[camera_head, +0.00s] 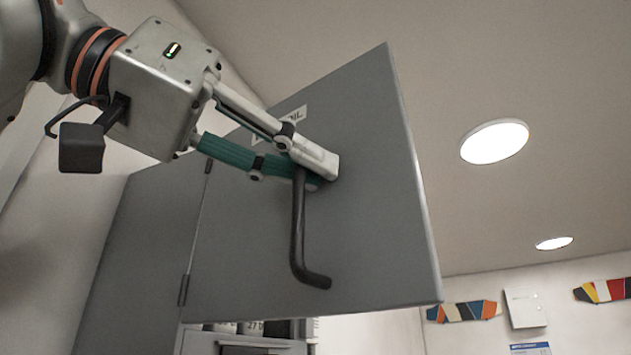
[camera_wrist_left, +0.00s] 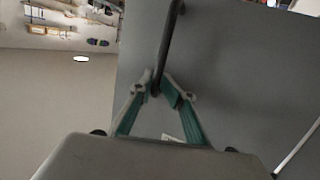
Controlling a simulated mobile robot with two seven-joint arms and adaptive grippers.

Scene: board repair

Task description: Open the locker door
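The grey locker door (camera_head: 370,240) stands swung out from the locker body (camera_head: 150,240), hinged on its left side. A dark bar handle (camera_head: 298,230) is on its outer face. My left gripper (camera_head: 318,172) is at the handle's upper end, its fingers closed in around the bar. In the left wrist view, the two fingertips (camera_wrist_left: 166,92) meet at the handle (camera_wrist_left: 172,40), with the grey door (camera_wrist_left: 240,70) behind. A label on the door is partly hidden by my fingers. My right gripper is in neither view.
Below the door, part of the locker's interior (camera_head: 250,343) shows, with some items in it. A white wall with coloured boards (camera_head: 462,311) and a small white box (camera_head: 525,306) is at the far right. Round ceiling lights (camera_head: 494,142) are overhead. The space right of the door looks clear.

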